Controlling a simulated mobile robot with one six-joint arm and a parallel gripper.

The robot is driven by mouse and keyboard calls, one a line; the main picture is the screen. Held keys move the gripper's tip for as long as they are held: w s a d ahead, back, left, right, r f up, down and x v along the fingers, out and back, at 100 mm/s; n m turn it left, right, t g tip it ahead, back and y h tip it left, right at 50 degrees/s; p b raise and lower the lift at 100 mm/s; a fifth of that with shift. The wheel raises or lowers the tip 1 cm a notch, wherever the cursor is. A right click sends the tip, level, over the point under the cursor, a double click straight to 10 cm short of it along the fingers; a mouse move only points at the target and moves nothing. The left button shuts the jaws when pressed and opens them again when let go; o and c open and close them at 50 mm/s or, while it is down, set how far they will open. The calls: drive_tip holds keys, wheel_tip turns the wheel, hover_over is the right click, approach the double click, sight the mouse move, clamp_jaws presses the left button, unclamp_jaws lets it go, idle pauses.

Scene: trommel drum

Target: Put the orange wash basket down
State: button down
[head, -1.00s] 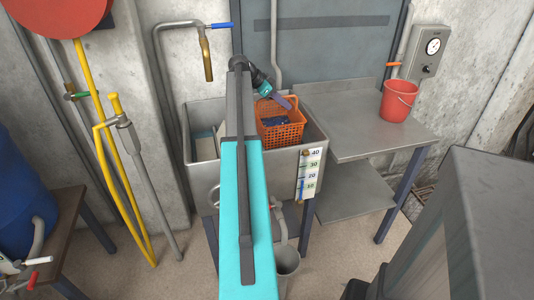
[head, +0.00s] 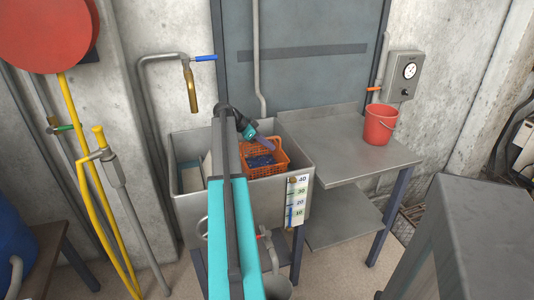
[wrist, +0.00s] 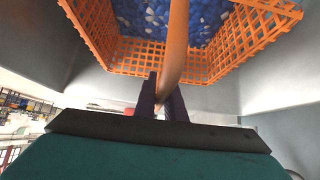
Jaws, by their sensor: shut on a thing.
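The orange wash basket (head: 281,158) is a plastic lattice basket with blue pieces (head: 262,161) inside. It is within the grey sink (head: 297,150), in its right part, with its upper rim near the height of the sink's rim. My gripper (head: 266,145) is at the basket's upper side. In the wrist view, the dark fingers of my gripper (wrist: 165,98) are shut on the basket's orange handle (wrist: 177,45), with the basket's lattice (wrist: 115,55) beyond. The sink's front wall and my arm hide the basket's underside, so I cannot tell whether it touches the sink floor.
A brass tap (head: 191,90) hangs over the sink's left part. A metal side table (head: 350,160) with a red bucket (head: 380,124) adjoins the sink on the right. A scale plate (head: 297,201) is on the sink's front. Yellow pipes (head: 85,180) stand left.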

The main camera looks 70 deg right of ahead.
drive_tip(key=shift+f, duration=0.2)
drive_tip(key=shift+f, duration=1.95)
drive_tip(key=c, duration=1.8)
unclamp_jaws()
drive_tip(key=shift+c, duration=0.2)
drive_tip(key=shift+v, duration=3.9)
drive_tip(key=shift+s, duration=0.1)
